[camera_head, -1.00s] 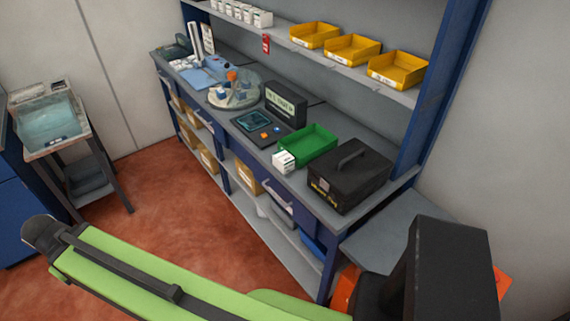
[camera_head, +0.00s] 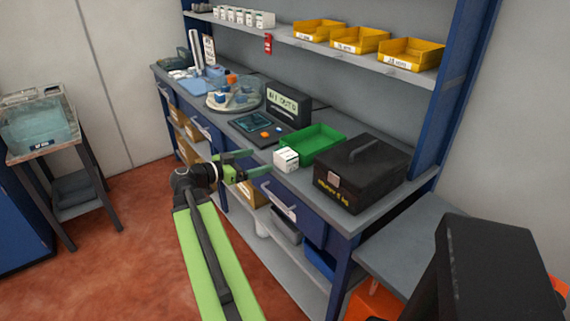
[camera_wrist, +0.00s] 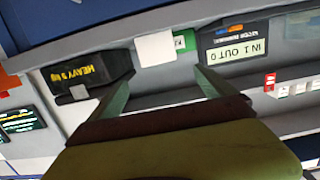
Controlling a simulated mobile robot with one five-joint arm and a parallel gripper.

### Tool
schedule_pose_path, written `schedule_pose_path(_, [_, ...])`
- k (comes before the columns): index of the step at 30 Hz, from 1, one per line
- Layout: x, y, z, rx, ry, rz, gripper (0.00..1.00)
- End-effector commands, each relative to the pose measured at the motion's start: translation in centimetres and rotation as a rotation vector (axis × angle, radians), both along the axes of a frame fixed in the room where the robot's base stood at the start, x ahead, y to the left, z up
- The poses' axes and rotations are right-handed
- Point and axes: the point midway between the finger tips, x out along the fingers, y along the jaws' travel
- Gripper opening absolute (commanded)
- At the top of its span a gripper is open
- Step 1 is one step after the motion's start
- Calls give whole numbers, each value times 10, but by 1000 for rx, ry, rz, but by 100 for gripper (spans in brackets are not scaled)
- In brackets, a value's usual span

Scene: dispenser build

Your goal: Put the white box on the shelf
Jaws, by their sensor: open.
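The small white box (camera_head: 286,159) stands on the workbench at the front left corner of the green tray (camera_head: 318,143). It also shows in the wrist view (camera_wrist: 155,47), beyond the gap between my fingers. My gripper (camera_head: 260,162) is open and empty, just left of the white box and apart from it, at the bench's front edge. Both fingers also show in the wrist view (camera_wrist: 161,76). The shelf (camera_head: 283,35) runs above the bench. It holds a row of similar white boxes (camera_head: 244,17) at its left and yellow bins (camera_head: 318,32) at its right.
A black toolbox (camera_head: 362,175) stands right of the green tray. A display unit (camera_head: 287,103) and a round clear-walled dispenser (camera_head: 234,95) stand to the left. A red tag (camera_head: 268,43) hangs at the shelf edge. Free shelf space lies between the white boxes and the bins.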

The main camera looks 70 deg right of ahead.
Motion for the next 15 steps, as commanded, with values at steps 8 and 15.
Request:
schedule_pose_path(8, [-34,-53,-12,2,1,-2,94])
schedule_pose_path(15, [-40,-63,-13,3,0,2,94])
